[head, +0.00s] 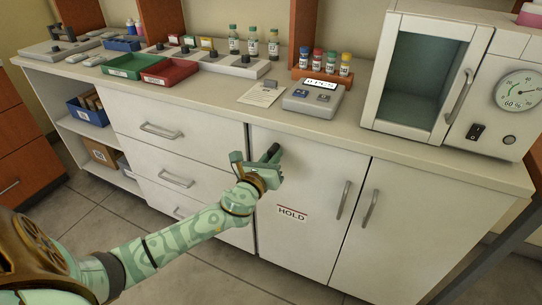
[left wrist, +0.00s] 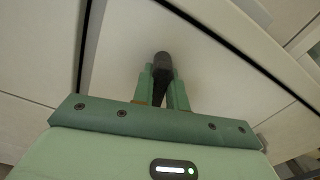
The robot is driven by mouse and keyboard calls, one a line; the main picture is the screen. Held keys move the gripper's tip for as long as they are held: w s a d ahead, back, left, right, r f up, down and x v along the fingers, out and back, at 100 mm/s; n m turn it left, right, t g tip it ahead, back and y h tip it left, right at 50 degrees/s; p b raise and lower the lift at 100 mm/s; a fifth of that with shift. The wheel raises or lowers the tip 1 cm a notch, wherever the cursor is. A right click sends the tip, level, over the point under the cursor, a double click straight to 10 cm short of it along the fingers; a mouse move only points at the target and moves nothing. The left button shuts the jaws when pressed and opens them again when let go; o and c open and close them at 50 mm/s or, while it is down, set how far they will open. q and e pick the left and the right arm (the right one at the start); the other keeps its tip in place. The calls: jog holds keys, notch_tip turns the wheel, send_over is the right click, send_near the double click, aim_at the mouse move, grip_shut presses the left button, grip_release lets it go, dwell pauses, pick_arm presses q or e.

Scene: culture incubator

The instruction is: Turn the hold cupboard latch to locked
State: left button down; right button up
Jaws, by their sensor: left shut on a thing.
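The hold cupboard door (head: 305,180) is the white door with a red and black HOLD label (head: 292,213); it looks closed. The latch (head: 272,150) is a dark handle near the door's upper left corner. In the head view it slants up to the right. My left gripper (head: 267,165) is at the latch. In the left wrist view the latch's dark rounded end (left wrist: 162,62) stands between the two green fingers (left wrist: 164,85), which are shut on it. The latch's base is hidden behind the gripper. My right gripper is not in view.
Drawers (head: 172,134) with bar handles are left of the door, and another cupboard door (head: 400,220) is to its right. On the counter above stand a grey device (head: 313,101) with a display, several capped vials, trays and a white incubator (head: 478,60). The floor in front is clear.

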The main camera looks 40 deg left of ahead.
pick_arm(q)
jog(key=shift+d+n, duration=0.1)
jog(key=shift+n, duration=0.9)
jog(key=n, duration=0.2)
jog(key=shift+d+r+n+p, duration=0.1)
jog(key=shift+d+n+p, duration=0.05)
jog(key=shift+n+p, duration=0.15)
jog(key=shift+n, duration=1)
jog(key=n, duration=0.2)
jog(key=n+p, duration=0.1)
jog(key=shift+d+r+n, duration=0.2)
jog(key=shift+r+n, duration=0.05)
jog(key=shift+n, duration=0.05)
jog(key=shift+w+r+n+p, duration=0.15)
jog(key=shift+n+p, duration=0.15)
jog(key=shift+n, duration=1.5)
jog(key=shift+n+p, duration=0.3)
jog(key=shift+n, duration=0.4)
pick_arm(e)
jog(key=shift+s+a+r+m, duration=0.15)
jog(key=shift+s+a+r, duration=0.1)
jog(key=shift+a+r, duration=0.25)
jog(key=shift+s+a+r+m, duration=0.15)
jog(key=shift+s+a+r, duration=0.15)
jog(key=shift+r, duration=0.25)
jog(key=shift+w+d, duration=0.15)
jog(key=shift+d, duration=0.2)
